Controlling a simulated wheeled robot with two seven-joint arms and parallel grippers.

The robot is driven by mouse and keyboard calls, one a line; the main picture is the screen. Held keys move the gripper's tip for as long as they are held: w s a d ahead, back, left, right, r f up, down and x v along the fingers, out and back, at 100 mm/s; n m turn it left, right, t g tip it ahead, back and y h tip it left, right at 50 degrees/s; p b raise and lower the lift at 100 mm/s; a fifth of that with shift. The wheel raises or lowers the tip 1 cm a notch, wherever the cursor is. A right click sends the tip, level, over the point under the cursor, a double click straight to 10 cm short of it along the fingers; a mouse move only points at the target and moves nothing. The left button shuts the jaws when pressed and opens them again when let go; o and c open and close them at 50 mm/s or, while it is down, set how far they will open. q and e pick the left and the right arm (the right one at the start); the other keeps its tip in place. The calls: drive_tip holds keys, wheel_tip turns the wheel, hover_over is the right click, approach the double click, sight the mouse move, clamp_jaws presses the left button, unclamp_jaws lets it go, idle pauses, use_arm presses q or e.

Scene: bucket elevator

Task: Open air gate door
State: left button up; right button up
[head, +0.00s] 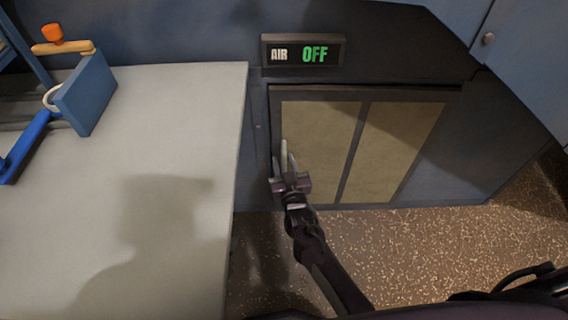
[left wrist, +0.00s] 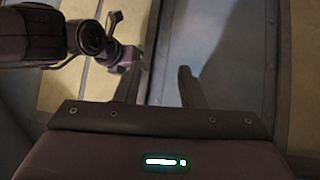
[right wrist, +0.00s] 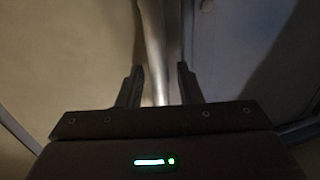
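The air gate door (head: 352,155) has two tan panels in a dark frame and looks closed in the head view. A pale upright handle (head: 283,150) is at its left edge. My right gripper (head: 284,168) is at this handle. In the right wrist view the handle (right wrist: 153,45) runs between the two fingers of my right gripper (right wrist: 158,88), which stand apart with gaps beside it. My left gripper (left wrist: 159,88) is outside the head view. Its fingers stand apart in the left wrist view, with nothing visibly gripped.
A sign (head: 303,51) above the door reads AIR OFF. A grey table (head: 150,190) stands to the left, close to the handle side, with a blue fixture (head: 86,95) on it. Speckled floor (head: 430,245) is clear before the door. A blue cabinet (head: 525,60) is at upper right.

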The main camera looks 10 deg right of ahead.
clamp_jaws()
idle(0.4)
